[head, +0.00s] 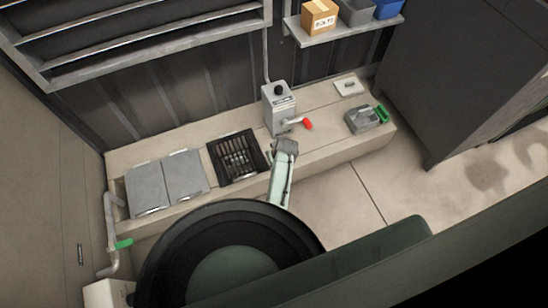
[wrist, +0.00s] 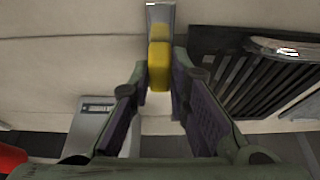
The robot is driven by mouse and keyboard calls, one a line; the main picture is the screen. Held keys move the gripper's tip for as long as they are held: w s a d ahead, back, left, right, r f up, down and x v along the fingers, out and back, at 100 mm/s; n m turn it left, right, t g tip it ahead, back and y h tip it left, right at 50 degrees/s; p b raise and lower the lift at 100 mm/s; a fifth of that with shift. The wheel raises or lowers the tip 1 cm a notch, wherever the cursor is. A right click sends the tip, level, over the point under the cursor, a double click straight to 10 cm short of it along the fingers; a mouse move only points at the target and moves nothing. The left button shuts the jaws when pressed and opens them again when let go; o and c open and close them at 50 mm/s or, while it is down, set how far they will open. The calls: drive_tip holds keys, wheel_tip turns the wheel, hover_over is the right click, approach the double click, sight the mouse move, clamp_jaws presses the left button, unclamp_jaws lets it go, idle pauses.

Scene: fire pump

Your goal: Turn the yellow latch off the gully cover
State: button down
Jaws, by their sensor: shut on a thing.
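The yellow latch (wrist: 159,65) is between the two fingers of my gripper (wrist: 160,82) in the wrist view. A bare metal part (wrist: 160,14) continues from its far end. The black slatted gully cover (wrist: 268,78) lies beside the latch, to the right in the wrist view. In the head view the cover (head: 238,157) is set in the pale bench, left of my gripper (head: 284,146). My gripper is shut on the latch. The latch is hidden in the head view behind my gripper and arm.
A grey box (head: 279,108) with a red lever (head: 307,124) stands just behind my gripper. Two grey lids (head: 165,181) lie left of the cover on the bench (head: 325,138). A grey basin with a green handle (head: 382,114) is at the right. A green-handled pipe (head: 123,244) is at the left.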

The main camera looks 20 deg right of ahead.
idle(0.3)
drive_tip(key=c, duration=1.5)
unclamp_jaws()
drive_tip(key=v, duration=1.2)
